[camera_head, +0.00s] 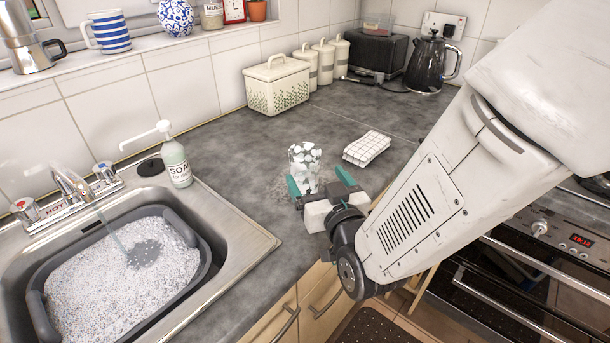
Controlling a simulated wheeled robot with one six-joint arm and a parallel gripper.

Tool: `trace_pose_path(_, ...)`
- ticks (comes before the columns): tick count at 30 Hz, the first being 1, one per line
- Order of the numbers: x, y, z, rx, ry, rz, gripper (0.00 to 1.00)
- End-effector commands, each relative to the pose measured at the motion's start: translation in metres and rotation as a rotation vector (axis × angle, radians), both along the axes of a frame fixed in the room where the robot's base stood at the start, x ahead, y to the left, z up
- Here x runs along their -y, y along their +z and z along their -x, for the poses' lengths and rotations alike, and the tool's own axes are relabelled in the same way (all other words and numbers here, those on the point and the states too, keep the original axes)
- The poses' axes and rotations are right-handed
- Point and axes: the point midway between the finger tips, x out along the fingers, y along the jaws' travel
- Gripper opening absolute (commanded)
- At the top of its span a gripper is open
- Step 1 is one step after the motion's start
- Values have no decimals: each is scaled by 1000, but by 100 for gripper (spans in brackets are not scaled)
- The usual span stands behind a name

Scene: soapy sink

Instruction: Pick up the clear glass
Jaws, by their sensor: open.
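The clear glass (304,165) stands upright on the grey worktop, right of the sink. It looks full of pale, whitish and grey pieces, perhaps ice cubes. My gripper (319,182) is open, with its two teal fingertips at the near side of the glass. One finger is at the glass's lower left and the other at its right. I cannot tell whether either finger touches the glass. The gripper hides part of the glass's base.
A folded checked cloth (367,148) lies just right of the glass. A soap bottle (176,160) stands by the sink (243,243), which holds a grey basin (187,232) of suds. A bread bin (277,85), canisters (324,62) and kettle (428,64) stand at the back. Worktop behind the glass is clear.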

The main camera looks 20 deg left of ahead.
Motion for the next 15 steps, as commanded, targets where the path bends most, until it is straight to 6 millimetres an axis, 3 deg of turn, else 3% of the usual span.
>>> trace_pose_path(8, -18, 0, -19, 16, 2, -9, 85)
trace_pose_path(15, -38, -2, -48, 16, 2, -9, 85)
